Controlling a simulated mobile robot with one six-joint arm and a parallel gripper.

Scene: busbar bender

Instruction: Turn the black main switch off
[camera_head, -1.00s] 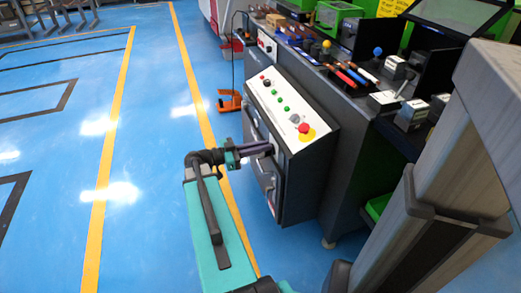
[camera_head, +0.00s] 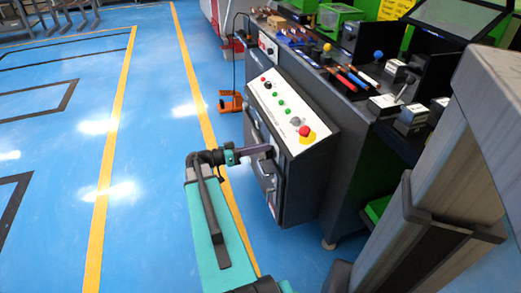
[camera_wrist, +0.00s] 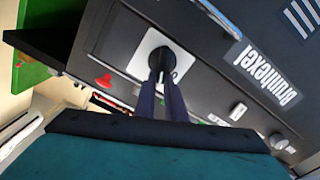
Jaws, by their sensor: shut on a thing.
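The black main switch (camera_wrist: 163,60) sits on a pale square plate (camera_wrist: 147,44) on the dark front of the control box. My gripper (camera_wrist: 165,78) is shut on the switch, one dark finger on each side, and they hide part of it. In the head view my gripper (camera_head: 270,151) reaches from the left to the front face of the control box (camera_head: 312,155). The switch itself is hidden there behind the fingers. The exact angle of the knob is hard to read.
The box's sloped panel holds several green buttons and a red emergency stop (camera_head: 304,130). A handle (camera_head: 267,182) is below my gripper. An orange foot pedal (camera_head: 231,103) stands on the floor behind. The blue floor at left is clear.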

